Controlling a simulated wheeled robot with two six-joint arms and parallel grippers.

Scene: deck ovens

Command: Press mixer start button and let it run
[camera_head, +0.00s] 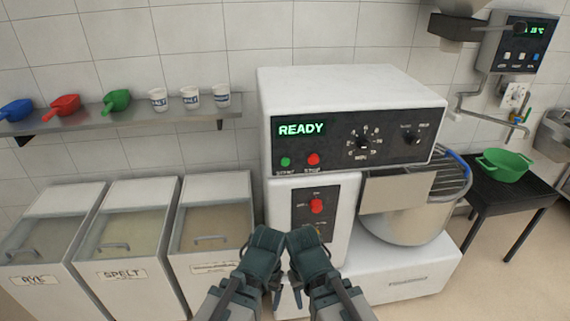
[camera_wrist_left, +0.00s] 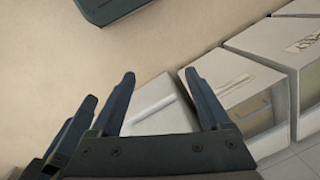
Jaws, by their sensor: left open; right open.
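The mixer (camera_head: 345,90) is a white machine with a black panel. Its display (camera_head: 301,129) reads READY in green. Below the display are a green start button (camera_head: 285,162) and a red stop button (camera_head: 313,159), with a timer dial (camera_head: 362,142) to their right. My left gripper (camera_head: 262,247) and right gripper (camera_head: 306,247) are side by side, low in front of the mixer, below the buttons and apart from them. Both are open and appear empty. The left gripper's spread fingers also show in the left wrist view (camera_wrist_left: 158,88).
A lower panel carries a red switch (camera_head: 316,206). The steel bowl (camera_head: 405,222) sits under a wire guard at right. Flour bins (camera_head: 125,250) stand at left under a shelf (camera_head: 120,125) with scoops and cups. A black table (camera_head: 510,197) holds a green bowl (camera_head: 503,166).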

